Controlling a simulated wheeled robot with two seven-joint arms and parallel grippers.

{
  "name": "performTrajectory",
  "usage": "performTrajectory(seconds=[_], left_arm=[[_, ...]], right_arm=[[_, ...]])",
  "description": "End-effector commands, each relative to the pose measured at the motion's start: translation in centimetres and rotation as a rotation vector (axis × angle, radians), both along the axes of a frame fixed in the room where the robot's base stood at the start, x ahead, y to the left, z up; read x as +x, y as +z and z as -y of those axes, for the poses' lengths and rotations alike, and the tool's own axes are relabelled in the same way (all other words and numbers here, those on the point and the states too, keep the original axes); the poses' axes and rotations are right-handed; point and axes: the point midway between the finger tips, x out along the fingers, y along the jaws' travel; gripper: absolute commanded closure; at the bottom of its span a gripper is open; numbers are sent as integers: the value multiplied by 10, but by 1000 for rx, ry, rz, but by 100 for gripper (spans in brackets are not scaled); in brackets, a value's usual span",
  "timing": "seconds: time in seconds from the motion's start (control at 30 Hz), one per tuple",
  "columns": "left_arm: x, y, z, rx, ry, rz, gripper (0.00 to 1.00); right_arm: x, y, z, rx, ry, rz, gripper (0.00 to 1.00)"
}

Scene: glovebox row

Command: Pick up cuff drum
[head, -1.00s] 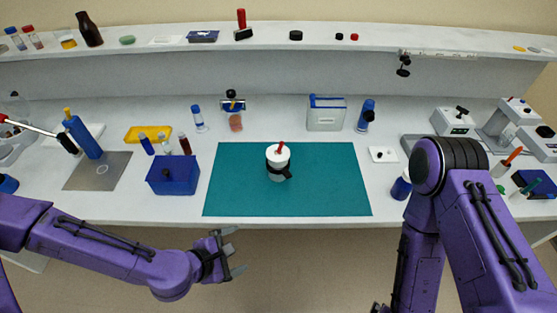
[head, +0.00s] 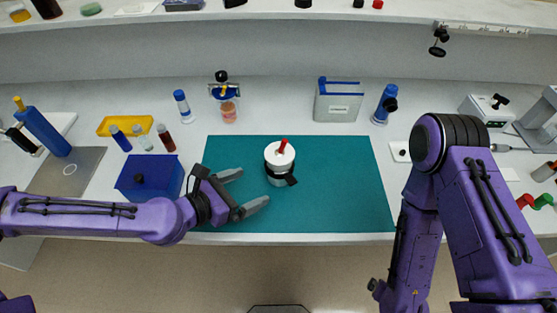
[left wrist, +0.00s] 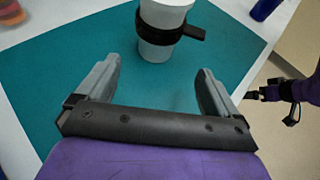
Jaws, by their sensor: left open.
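The cuff drum (head: 279,167) is a white cylinder with a black band around it, a black tab at its lower right and a red knob on its white top. It stands upright on the teal mat (head: 330,190). My left gripper (head: 250,190) is open and empty, its fingers pointing at the drum from the left and a little short of it. In the left wrist view the drum (left wrist: 158,45) stands ahead, beyond the two fingertips, its top cut off. My right arm shows at the right, but its gripper fingers cannot be made out.
A blue box (head: 148,178) stands left of the mat, close behind my left forearm. A yellow tray (head: 125,125), small vials, a white container (head: 338,100) and a blue-capped bottle (head: 385,104) stand farther back. The mat around the drum is clear.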

Motion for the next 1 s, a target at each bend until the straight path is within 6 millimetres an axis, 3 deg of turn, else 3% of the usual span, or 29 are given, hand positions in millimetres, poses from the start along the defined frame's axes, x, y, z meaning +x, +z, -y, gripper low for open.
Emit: performTrajectory(seconds=[0.07,0.27,0.8,1.0], left_arm=[[0,-11,0,-1,-1,-1,6],[14,-20,17,4,1,-3,6],[63,-40,72,2,5,-1,6],[65,-43,74,0,7,-2,6]], right_arm=[[0,-11,0,1,0,-1,0],[0,-9,0,1,0,-1,0],[0,14,0,0,0,0,0],[0,13,0,0,0,0,0]])
